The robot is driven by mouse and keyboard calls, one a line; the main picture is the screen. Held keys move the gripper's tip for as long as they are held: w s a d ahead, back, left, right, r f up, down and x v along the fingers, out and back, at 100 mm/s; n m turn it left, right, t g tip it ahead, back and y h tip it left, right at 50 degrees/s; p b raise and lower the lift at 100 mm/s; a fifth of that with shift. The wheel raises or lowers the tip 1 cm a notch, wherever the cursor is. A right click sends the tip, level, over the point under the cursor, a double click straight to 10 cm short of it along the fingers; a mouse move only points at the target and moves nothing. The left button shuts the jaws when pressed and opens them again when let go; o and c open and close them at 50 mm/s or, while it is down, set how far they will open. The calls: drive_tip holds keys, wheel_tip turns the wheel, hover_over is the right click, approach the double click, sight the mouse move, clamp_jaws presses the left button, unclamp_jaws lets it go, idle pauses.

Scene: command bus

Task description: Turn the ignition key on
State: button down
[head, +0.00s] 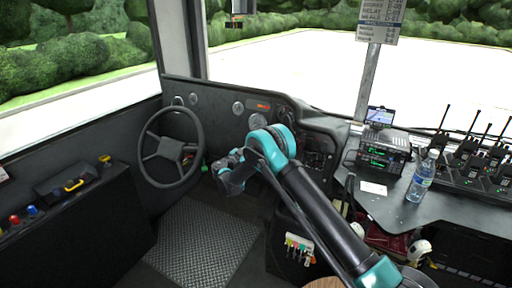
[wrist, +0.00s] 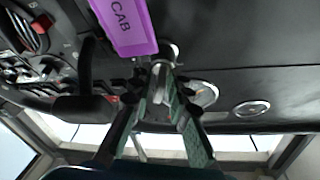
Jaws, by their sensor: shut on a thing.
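The ignition key (wrist: 163,74) shows in the wrist view as a light metal piece at the dark dashboard panel (wrist: 225,60). A purple tag (wrist: 125,22) marked "CAB" hangs beside it and partly hides the area around the key. My gripper (wrist: 163,92) is shut on the key, with a finger on each side of it. I cannot tell the key's turn angle or the lock's markings. In the head view my arm reaches to the dash right of the steering wheel (head: 170,148), and my wrist hides the key.
Round gauges (wrist: 251,108) and a switch panel (wrist: 28,32) lie near the key in the wrist view. In the head view, a desk at the right holds a water bottle (head: 421,176), a radio (head: 384,150) and several handsets (head: 482,160). The ridged floor (head: 195,240) is clear.

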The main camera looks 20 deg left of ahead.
drive_tip(key=shift+m+g+h, duration=0.4)
drive_tip(key=shift+m+h, duration=0.1)
drive_tip(key=shift+m, duration=1)
drive_tip(key=c, duration=1.7)
unclamp_jaws()
drive_tip(key=shift+s+a, duration=0.1)
drive_tip(key=shift+s, duration=0.05)
drive_tip(key=v, duration=1.1)
drive_tip(key=shift+s+a, duration=0.25)
drive_tip(key=shift+s, duration=0.05)
